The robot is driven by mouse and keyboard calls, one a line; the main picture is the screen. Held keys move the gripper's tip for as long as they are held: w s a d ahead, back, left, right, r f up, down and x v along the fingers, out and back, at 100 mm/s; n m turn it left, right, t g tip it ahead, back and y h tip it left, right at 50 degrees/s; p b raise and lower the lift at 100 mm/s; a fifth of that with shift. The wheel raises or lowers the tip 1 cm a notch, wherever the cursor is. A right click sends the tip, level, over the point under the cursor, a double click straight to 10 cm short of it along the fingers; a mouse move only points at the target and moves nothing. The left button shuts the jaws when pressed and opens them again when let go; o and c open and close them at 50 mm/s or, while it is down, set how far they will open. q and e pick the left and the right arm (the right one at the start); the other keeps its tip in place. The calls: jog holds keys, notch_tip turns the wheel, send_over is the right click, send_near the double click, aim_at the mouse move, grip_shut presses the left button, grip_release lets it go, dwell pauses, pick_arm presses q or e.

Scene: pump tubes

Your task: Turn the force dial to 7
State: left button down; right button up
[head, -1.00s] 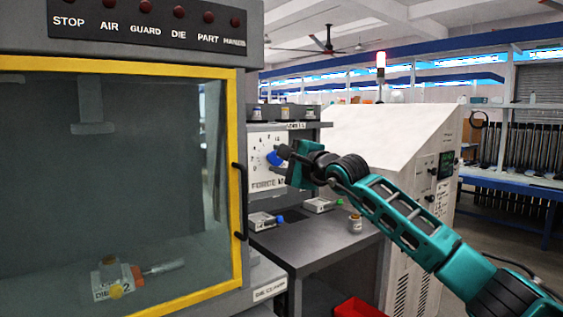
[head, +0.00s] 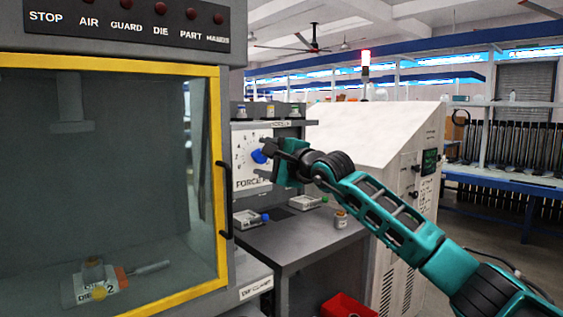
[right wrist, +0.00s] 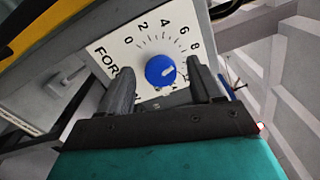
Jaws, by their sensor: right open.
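The blue force dial (head: 258,156) is a round knob on a white panel (head: 246,140) with a printed number scale. In the right wrist view the dial (right wrist: 160,70) shows a small white mark on its right part; I cannot tell exactly which number it points to. The numbers 0 to 8 arc above it. My right gripper (head: 266,159) is open in front of the panel. Its two fingers (right wrist: 163,88) stand left and right of the dial in the wrist view, with gaps beside the knob. My left gripper is not in view.
A glass-doored press (head: 110,180) with a yellow frame and black handle (head: 223,200) stands close on the left. Below the panel, a grey table (head: 290,238) holds small blocks and a jar (head: 341,218). A red bin (head: 347,306) is below.

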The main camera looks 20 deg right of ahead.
jog(key=b+v, duration=0.2)
jog(key=v, duration=1)
jog(key=shift+s, duration=0.25)
jog(key=shift+d, duration=0.1)
